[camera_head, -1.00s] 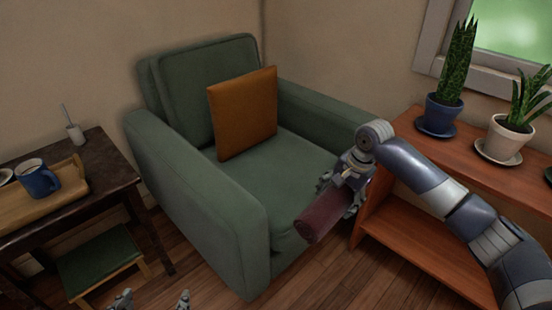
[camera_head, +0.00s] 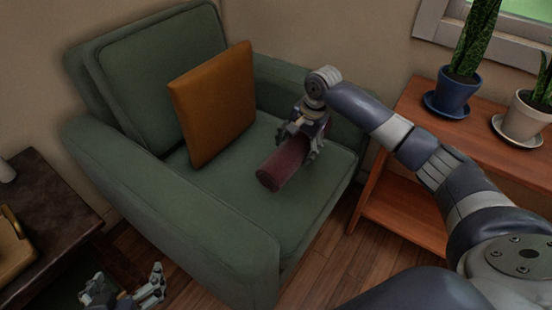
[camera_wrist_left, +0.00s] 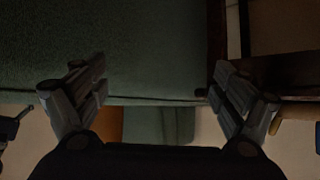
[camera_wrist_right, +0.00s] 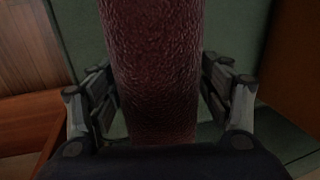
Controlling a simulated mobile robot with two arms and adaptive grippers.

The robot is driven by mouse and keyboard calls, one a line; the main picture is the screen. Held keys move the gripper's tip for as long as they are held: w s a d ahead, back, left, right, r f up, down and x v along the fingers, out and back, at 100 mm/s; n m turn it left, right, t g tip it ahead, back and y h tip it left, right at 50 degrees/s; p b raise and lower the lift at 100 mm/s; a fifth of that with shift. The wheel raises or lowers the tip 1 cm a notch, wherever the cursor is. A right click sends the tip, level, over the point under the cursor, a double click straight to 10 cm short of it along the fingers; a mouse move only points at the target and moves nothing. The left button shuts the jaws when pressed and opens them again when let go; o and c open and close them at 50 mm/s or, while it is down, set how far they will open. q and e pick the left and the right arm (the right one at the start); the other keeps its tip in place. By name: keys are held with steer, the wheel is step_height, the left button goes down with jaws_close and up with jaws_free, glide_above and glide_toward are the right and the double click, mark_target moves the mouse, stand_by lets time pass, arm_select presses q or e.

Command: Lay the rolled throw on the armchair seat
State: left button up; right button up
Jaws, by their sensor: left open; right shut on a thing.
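The rolled throw (camera_head: 282,166) is a dark red cylinder. My right gripper (camera_head: 304,146) is shut on it from above, over the front right part of the green seat of the armchair (camera_head: 188,222). I cannot tell whether the throw touches the seat. In the right wrist view the throw (camera_wrist_right: 155,70) runs between the fingers, with green upholstery behind it. My left gripper (camera_head: 130,292) is open and empty, low beside the armchair's left side. In the left wrist view its fingers (camera_wrist_left: 158,92) are wide apart.
An orange cushion (camera_head: 213,104) leans against the armchair's back. A wooden shelf (camera_head: 425,128) with a blue-potted plant (camera_head: 462,80) and a white-potted plant (camera_head: 524,117) stands at the right. A dark side table (camera_head: 45,215) is at the left. The seat's front left is clear.

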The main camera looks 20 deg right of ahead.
step_height(320, 180, down, 5)
steer(key=shift+s+f+b, duration=0.1)
steer(key=shift+f+b, duration=0.05)
steer(key=shift+b, duration=0.75)
steer(key=x, duration=0.1)
steer(key=b+x, duration=0.1)
steer(key=x, duration=0.1)
steer(key=shift+s+d+f+b, duration=0.15)
steer(key=shift+s+f+b, duration=0.15)
steer(key=shift+f, duration=0.2)
arm_select(q)
steer(key=w+d+r+t+h, duration=0.1)
steer(key=w+r+t, duration=0.1)
steer(key=r+t, duration=0.3)
steer(key=w+d+r+t+h, duration=0.2)
steer(key=r+t, duration=0.2)
steer(key=r, duration=0.7)
steer(key=shift+w+d+r+t, duration=0.15)
steer(key=shift+w+d+t, duration=0.15)
steer(key=shift+t, duration=0.1)
arm_select(e)
steer(key=o, duration=1.3)
steer(key=shift+c, duration=0.2)
